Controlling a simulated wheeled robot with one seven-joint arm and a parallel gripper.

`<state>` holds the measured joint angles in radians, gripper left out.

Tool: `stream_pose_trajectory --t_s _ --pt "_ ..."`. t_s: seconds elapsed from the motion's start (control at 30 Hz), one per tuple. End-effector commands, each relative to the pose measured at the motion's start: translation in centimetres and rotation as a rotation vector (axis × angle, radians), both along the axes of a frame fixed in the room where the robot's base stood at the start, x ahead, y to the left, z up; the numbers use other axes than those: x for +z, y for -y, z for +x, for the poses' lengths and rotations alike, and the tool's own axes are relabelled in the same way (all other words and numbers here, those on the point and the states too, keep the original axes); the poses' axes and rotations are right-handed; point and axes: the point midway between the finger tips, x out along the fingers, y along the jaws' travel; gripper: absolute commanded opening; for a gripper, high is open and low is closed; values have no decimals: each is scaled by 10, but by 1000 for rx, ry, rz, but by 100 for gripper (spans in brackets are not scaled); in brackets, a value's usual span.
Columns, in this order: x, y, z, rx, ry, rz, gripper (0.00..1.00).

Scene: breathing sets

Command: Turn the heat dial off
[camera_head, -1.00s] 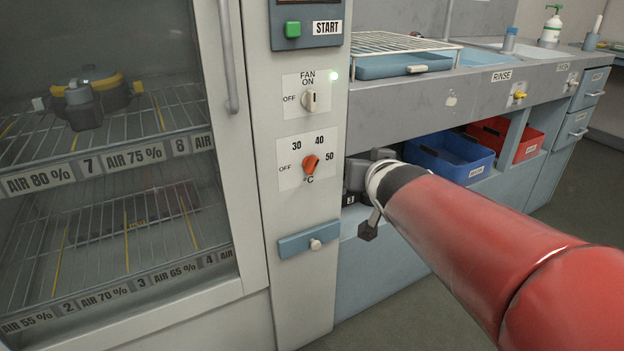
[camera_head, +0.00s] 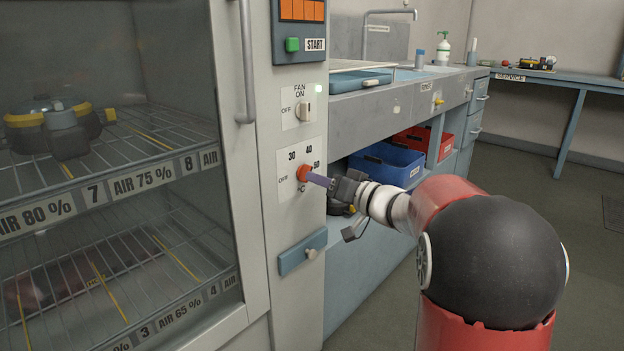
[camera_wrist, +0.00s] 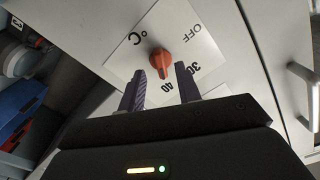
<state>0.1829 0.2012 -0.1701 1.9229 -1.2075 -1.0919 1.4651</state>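The heat dial (camera_head: 303,173) is an orange-red knob on a white plate marked OFF, 30, 40, 50 and °C, on the cabinet's front column. In the wrist view the dial (camera_wrist: 160,58) stands between and just beyond my two dark fingers, its narrow end toward the 40 side; the exact setting is hard to read. The 50 mark is hidden there. My gripper (camera_wrist: 160,72) is open, with a gap on each side of the dial. In the head view my gripper (camera_head: 318,180) reaches the dial from the right, its fingertips close in front of it.
Above the dial are the white fan knob (camera_head: 305,110), a lit green lamp and the green START button (camera_head: 292,45). The glass door's handle (camera_head: 246,65) is left. Blue (camera_head: 388,165) and red bins sit under the right counter.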

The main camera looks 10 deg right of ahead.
Motion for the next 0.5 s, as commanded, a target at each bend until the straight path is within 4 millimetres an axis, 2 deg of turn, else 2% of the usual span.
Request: stream_pose_trajectory --t_s 0.2,0.5 --pt "0 -17 23 1 1 -1 34" --pt "0 -21 28 -1 0 0 34"
